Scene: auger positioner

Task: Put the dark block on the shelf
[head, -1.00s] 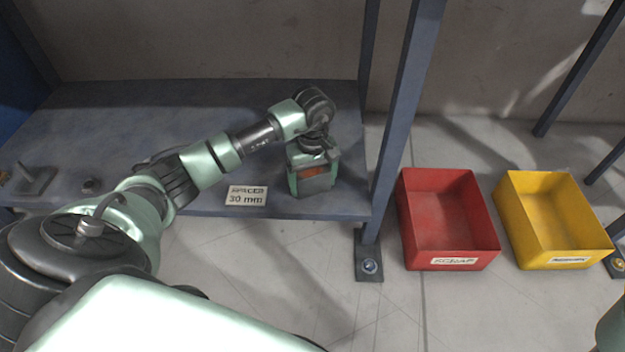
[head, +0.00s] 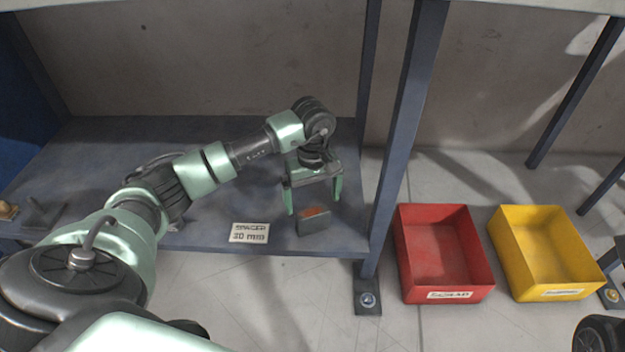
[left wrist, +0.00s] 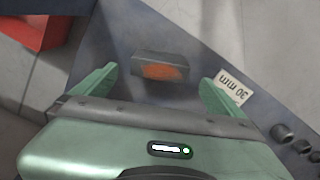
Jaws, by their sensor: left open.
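The dark block (head: 313,222) with an orange patch on top sits on the lower grey-blue shelf (head: 205,215), near its front edge and right end. My left gripper (head: 314,206) is open above it, with its green fingers apart to either side and nothing between their tips. In the left wrist view, the block (left wrist: 165,72) lies beyond the open left gripper (left wrist: 158,77), apart from the fingers. My right gripper is not in view.
A "30 mm" spacer label (head: 249,233) is on the shelf's front, left of the block. A blue upright post (head: 398,150) stands to the right. A red bin (head: 445,295) and a yellow bin (head: 556,292) stand on the floor beyond it.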

